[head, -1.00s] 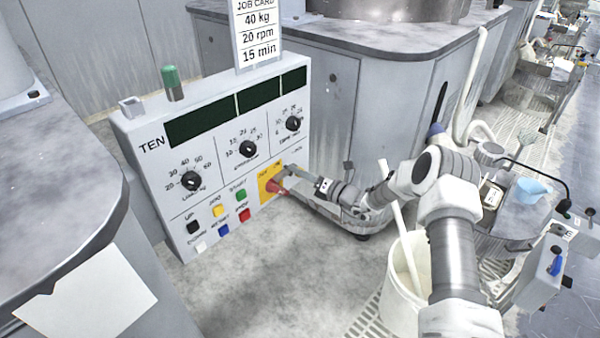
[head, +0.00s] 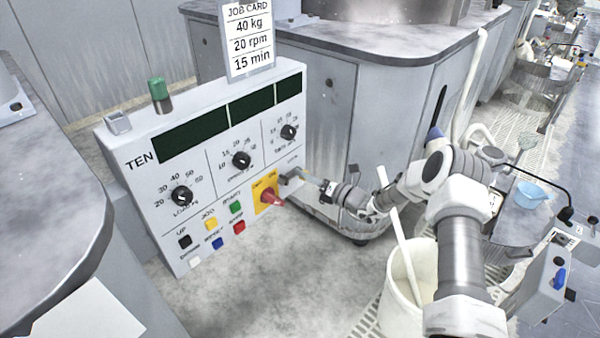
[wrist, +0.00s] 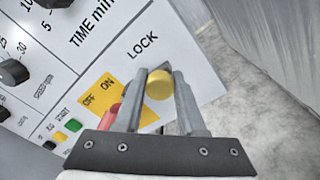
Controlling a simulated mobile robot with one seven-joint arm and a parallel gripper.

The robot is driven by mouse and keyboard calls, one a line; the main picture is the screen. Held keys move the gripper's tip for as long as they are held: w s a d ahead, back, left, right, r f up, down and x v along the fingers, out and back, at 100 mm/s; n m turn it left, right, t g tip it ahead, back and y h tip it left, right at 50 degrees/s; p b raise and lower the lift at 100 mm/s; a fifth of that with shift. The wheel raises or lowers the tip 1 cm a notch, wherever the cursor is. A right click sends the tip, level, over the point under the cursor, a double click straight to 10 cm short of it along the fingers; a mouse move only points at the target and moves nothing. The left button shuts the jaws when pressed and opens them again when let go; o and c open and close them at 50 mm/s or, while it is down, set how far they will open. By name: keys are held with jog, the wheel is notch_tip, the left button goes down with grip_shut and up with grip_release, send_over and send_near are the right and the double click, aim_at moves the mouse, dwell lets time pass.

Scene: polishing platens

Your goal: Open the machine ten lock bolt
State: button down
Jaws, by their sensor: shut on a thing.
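The machine ten control panel (head: 150,205) stands at left in the head view, with "TEN" beside its dials. In the wrist view the lock bolt's round yellow knob (wrist: 159,86) sits below the word "LOCK" on the white panel. My gripper (wrist: 161,74) is shut on this knob, with one grey finger on each side of it. In the head view my gripper (head: 293,177) is at the panel's lower right; the bolt is mostly hidden there by the fingers.
A red rotary switch (head: 271,196) on a yellow OFF/ON plate is close to the left of my gripper. Several coloured buttons and black dials share the panel. A white bucket (head: 399,292) with a stick stands below my arm. A job card (head: 247,40) rises above the panel.

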jog(key=shift+w+d, duration=0.3)
jog(key=c, duration=0.5)
grip_release()
jog(key=shift+s, duration=0.1)
jog(key=p+v, duration=0.4)
jog(key=v, duration=1.3)
jog(key=shift+s+d, duration=0.1)
jog(key=shift+s, duration=0.05)
